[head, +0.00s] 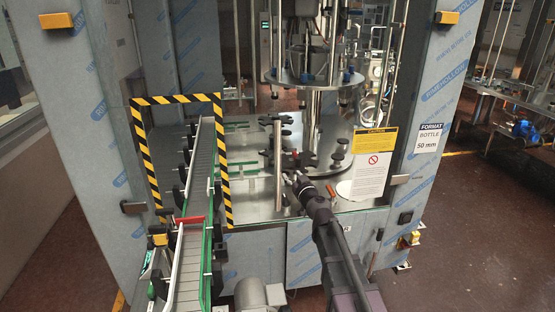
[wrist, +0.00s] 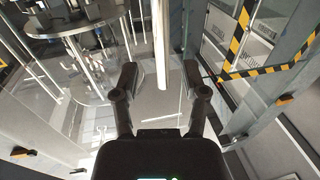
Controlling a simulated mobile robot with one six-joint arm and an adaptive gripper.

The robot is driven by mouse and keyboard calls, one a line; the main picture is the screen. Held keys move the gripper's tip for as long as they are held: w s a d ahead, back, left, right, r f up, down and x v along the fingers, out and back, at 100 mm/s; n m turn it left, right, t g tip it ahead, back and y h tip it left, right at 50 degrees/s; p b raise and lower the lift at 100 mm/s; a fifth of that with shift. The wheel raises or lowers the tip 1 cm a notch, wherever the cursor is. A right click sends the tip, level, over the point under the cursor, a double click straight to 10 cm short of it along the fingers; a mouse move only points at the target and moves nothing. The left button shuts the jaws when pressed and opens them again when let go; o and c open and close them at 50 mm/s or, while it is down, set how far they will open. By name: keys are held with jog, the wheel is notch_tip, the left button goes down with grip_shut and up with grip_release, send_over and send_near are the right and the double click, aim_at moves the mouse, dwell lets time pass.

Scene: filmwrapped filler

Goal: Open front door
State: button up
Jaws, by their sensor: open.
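The front door (head: 345,200) is a clear panel on the machine's front, carrying a yellow and white caution notice (head: 372,160). Its handle is a pale vertical bar (head: 278,165) near the door's left side. My gripper (head: 296,178) is just right of the bar's lower half in the head view. In the wrist view my gripper (wrist: 160,76) has its two fingers spread. The bar (wrist: 161,40) runs down the picture between them, with its end level with the fingertips. I see no contact, and cannot tell the exact depth gap.
A conveyor (head: 200,165) enters the machine at left through a yellow and black striped frame (head: 226,165). Film-wrapped pillars (head: 437,90) flank the front. Machinery (head: 315,80) stands behind the clear panel. Open floor (head: 470,220) lies at right.

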aim_at(279, 160)
jog(key=shift+o, duration=0.8)
jog(key=shift+s, duration=0.1)
jog(key=shift+o, duration=0.4)
jog(key=shift+w+a, duration=0.1)
jog(key=shift+w, duration=0.15)
jog(key=x, duration=1.3)
jog(key=shift+w, duration=0.2)
jog(key=shift+s, duration=0.1)
grip_shut()
